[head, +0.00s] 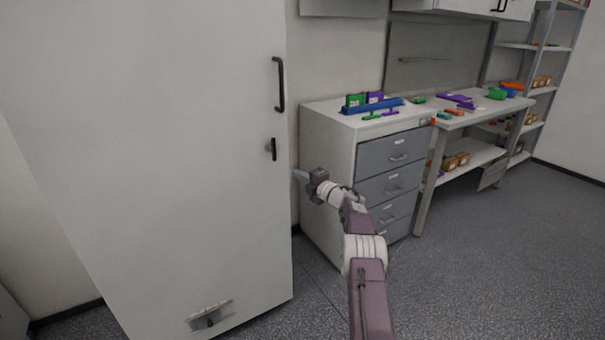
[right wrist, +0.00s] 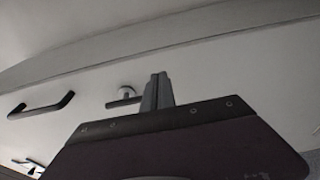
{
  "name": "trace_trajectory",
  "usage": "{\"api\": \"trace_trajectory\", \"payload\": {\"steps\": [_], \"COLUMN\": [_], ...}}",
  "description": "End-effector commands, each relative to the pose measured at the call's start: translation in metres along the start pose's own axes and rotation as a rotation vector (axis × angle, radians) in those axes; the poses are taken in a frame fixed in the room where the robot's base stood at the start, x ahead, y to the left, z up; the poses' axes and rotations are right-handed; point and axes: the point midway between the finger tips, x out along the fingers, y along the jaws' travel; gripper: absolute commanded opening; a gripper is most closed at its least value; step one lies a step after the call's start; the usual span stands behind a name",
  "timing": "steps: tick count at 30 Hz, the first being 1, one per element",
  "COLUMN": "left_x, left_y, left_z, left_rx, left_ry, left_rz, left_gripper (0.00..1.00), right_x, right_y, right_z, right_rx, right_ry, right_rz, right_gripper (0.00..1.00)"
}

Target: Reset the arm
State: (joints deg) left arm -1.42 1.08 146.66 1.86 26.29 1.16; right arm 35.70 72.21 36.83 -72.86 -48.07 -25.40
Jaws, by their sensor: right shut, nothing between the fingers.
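My right arm reaches forward from the lower middle of the head view. Its gripper (head: 300,175) is beside the right edge of a tall white cabinet (head: 170,190), below the cabinet's latch. In the right wrist view the gripper fingers (right wrist: 157,90) are together with nothing between them. The cabinet's door looks shut. It has a dark bar handle (head: 280,84) and a small dark latch (head: 271,149). Both also show in the right wrist view, the handle (right wrist: 42,106) at left and the latch (right wrist: 124,100) next to the fingers. My left gripper is not in view.
A grey drawer unit (head: 394,159) stands right of the cabinet, with a blue rack (head: 371,106) on top. A workbench (head: 468,116) with coloured parts and a shelf rack (head: 548,90) stand further right. The floor (head: 500,260) at right is clear.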

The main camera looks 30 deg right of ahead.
Motion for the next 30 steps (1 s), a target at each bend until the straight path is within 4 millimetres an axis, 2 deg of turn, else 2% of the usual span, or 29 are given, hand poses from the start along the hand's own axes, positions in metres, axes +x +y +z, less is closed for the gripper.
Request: {"api": "trace_trajectory", "payload": {"steps": [5,15,19,22,25,26,28,30], "left_x": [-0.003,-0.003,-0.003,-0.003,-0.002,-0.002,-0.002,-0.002], "left_y": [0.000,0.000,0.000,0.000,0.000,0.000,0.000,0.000], "left_z": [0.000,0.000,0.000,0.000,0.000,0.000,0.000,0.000], "left_rx": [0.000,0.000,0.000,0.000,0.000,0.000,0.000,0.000], "left_ry": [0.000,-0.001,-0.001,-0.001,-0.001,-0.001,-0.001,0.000], "left_rz": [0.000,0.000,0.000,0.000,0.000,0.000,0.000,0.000], "left_gripper": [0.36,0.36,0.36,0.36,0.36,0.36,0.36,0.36], "right_x": [-0.005,-0.004,0.011,0.017,-0.002,-0.013,-0.051,-0.097], "right_y": [-0.001,0.000,0.014,0.017,-0.003,-0.012,-0.039,-0.066], "right_z": [0.009,0.009,-0.004,-0.031,-0.073,-0.089,-0.131,-0.171], "right_rx": [0.001,0.010,0.161,0.409,0.675,0.749,0.917,1.050], "right_ry": [0.000,-0.004,-0.076,-0.206,-0.363,-0.413,-0.537,-0.658], "right_rz": [-0.001,-0.002,-0.016,-0.075,-0.189,-0.232,-0.348,-0.465], "right_gripper": [0.00,0.00,0.00,0.00,0.00,0.00,0.00,0.00]}}
